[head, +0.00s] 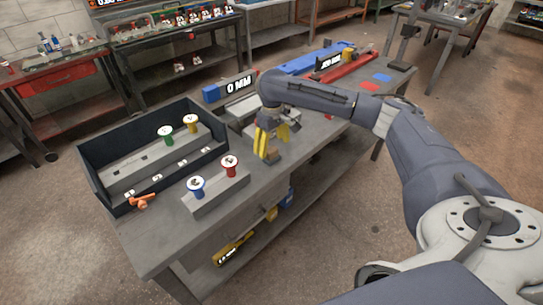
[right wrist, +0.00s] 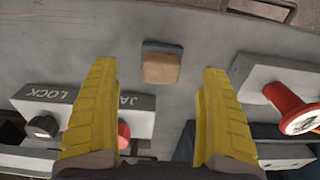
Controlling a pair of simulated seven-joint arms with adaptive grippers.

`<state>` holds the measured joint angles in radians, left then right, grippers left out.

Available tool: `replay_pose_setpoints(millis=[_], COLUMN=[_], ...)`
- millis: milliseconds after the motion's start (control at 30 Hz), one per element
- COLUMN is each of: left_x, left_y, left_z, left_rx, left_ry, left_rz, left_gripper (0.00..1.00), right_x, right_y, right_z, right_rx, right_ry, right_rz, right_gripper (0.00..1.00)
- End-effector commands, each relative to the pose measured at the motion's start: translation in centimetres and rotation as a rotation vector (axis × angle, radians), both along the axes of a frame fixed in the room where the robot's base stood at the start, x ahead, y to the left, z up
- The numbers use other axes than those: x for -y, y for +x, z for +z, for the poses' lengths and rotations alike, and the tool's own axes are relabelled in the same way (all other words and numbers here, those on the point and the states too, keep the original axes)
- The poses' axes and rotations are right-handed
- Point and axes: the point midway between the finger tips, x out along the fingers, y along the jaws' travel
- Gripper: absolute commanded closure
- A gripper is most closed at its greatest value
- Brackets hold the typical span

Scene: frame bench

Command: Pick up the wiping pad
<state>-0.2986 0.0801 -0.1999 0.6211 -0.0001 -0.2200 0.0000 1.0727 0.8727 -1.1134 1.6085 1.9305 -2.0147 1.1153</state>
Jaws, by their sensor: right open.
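The wiping pad is a small tan block with a blue-grey layer along one side. In the right wrist view the wiping pad (right wrist: 162,67) lies on the grey bench top, in the gap between my yellow fingers. In the head view the wiping pad (head: 273,156) shows just below the fingertips, partly covered by them. My right gripper (head: 272,143) is open and points down over the pad. In the right wrist view my right gripper (right wrist: 158,72) has a finger on each side of the pad, apart from it. My left gripper is not in view.
A grey block with a red-stemmed knob (head: 230,166) and a blue one (head: 197,187) stands left of the gripper. A dark open-front tray (head: 92,160) is further left. A block marked LOCK (right wrist: 60,95) lies close to one finger.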

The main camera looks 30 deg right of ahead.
Motion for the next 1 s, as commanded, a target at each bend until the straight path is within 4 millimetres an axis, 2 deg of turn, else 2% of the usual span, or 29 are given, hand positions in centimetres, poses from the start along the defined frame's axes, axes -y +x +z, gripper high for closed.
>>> replay_pose_setpoints(millis=[267, 633, 1000], left_x=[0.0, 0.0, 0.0], left_y=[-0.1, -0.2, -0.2], left_z=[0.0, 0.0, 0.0], left_rx=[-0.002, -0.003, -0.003], left_ry=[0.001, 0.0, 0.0], left_rz=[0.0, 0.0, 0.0], left_gripper=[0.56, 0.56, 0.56], right_x=[-0.1, -0.2, -0.2], right_y=[0.0, 0.0, 0.1], right_z=[-1.2, -5.1, -5.7], right_rx=[-0.001, 0.0, 0.001], right_ry=[0.002, 0.001, 0.0], right_rz=[0.0, 0.0, -0.001], right_gripper=[0.2, 0.2, 0.2])
